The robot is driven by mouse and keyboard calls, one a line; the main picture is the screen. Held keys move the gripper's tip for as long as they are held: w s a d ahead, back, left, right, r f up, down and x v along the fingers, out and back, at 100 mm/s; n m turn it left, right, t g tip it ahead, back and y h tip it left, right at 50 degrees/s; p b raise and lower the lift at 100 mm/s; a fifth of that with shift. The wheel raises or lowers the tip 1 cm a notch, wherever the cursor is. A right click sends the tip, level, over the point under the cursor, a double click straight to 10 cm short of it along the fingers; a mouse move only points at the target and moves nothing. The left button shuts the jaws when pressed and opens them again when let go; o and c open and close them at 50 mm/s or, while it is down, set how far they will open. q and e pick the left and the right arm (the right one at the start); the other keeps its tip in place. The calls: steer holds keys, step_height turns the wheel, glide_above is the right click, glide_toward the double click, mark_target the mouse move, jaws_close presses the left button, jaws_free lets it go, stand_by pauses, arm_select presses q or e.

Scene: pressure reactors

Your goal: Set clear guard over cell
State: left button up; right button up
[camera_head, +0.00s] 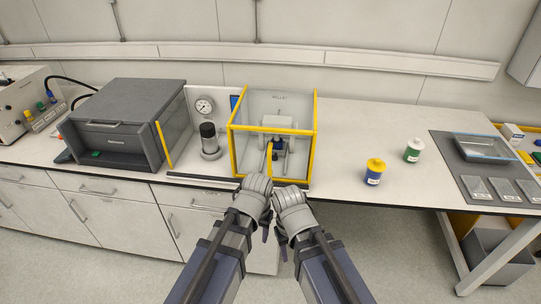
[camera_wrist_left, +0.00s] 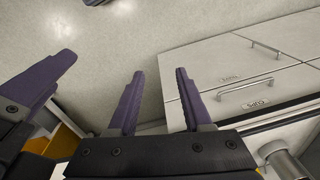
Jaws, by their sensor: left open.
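The clear guard (camera_head: 315,130), a box with yellow edges, stands on the bench in the middle of the head view. A grey apparatus (camera_head: 276,124) with a dark lower part, likely the cell, shows through its panels. A yellow bar shows at its front. I cannot tell whether the guard is fully seated. My left gripper (camera_head: 265,228) is in front of the bench edge, below the guard and apart from it. Its two purple fingers (camera_wrist_left: 160,100) are spread and empty in the left wrist view. My right gripper (camera_head: 283,243) is close beside it; its fingers are partly hidden.
Left of the guard stand a black-capped cylinder (camera_head: 209,140), a pressure gauge (camera_head: 204,105) and a dark grey unit (camera_head: 120,120). To the right are a blue jar (camera_head: 373,178) and a green jar (camera_head: 412,155), both lidded. A grey mat (camera_head: 455,165) lies further right.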

mark_target(269, 161)
arm_select(q)
steer(key=w+d+r+t+h+p, duration=0.1)
steer(key=w+r+p, duration=0.3)
steer(key=w, duration=0.6)
steer(key=w+d+r+t+p, duration=0.1)
steer(key=w+r+t+p, duration=0.1)
steer(key=w+r+p, duration=0.3)
steer(key=w+r, duration=0.4)
steer(key=w, duration=0.2)
steer(key=shift+d+r+t+h+p, duration=0.25)
steer(key=shift+r+t+h+p, duration=0.05)
steer(key=shift+t+h, duration=0.1)
arm_select(e)
step_height(269, 161, up, 12)
arm_select(q)
steer(key=shift+w+f, duration=0.1)
arm_select(e)
steer(key=shift+f, duration=0.1)
arm_select(q)
steer(key=b+x, duration=0.7)
steer(key=shift+d+f, duration=0.1)
steer(key=shift+f, duration=0.25)
arm_select(e)
step_height(269, 161, down, 7)
arm_select(q)
steer(key=shift+r, duration=0.1)
steer(key=shift+c, duration=0.3)
jaws_close()
